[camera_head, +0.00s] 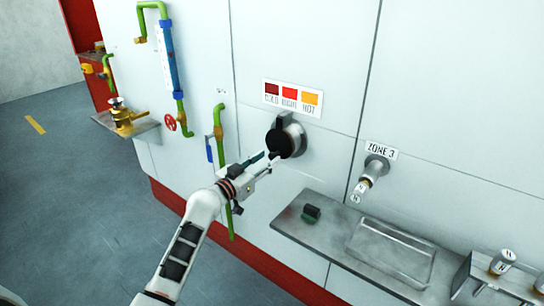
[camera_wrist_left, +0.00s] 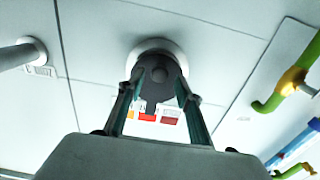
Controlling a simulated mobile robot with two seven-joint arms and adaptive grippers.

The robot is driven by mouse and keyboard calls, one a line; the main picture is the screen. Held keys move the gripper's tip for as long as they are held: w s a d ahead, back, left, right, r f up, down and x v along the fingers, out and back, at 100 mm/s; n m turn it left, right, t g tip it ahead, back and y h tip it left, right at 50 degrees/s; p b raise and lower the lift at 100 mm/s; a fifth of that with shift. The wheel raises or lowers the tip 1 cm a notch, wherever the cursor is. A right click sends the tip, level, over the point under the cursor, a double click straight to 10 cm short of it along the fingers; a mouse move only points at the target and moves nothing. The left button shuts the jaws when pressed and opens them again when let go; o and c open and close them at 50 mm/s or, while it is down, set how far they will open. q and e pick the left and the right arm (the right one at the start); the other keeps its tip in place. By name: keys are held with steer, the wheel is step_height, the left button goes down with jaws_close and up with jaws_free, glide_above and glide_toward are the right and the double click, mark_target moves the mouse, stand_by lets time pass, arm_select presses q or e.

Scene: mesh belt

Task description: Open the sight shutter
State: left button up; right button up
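The sight shutter (camera_head: 280,141) is a round black cover over the front of a short grey sight tube (camera_head: 297,133) on the white wall, below the COLD/RIGHT/HOT colour label (camera_head: 291,98). It covers the tube's opening. My left gripper (camera_head: 271,161) is just below and in front of the shutter. In the left wrist view the shutter (camera_wrist_left: 158,82) shows beyond and between the two fingertips of the left gripper (camera_wrist_left: 157,86), which are spread apart. I cannot tell whether they touch it. My right gripper is out of view.
A ZONE 3 nozzle (camera_head: 371,173) juts from the wall to the right. A metal shelf (camera_head: 335,240) with a small dark green block (camera_head: 311,213) is below. Green piping (camera_head: 218,125) and a blue gauge (camera_head: 168,65) stand to the left.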

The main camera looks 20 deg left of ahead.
mark_target(271, 157)
arm_select(q)
steer(key=shift+x, duration=1.75)
jaws_close()
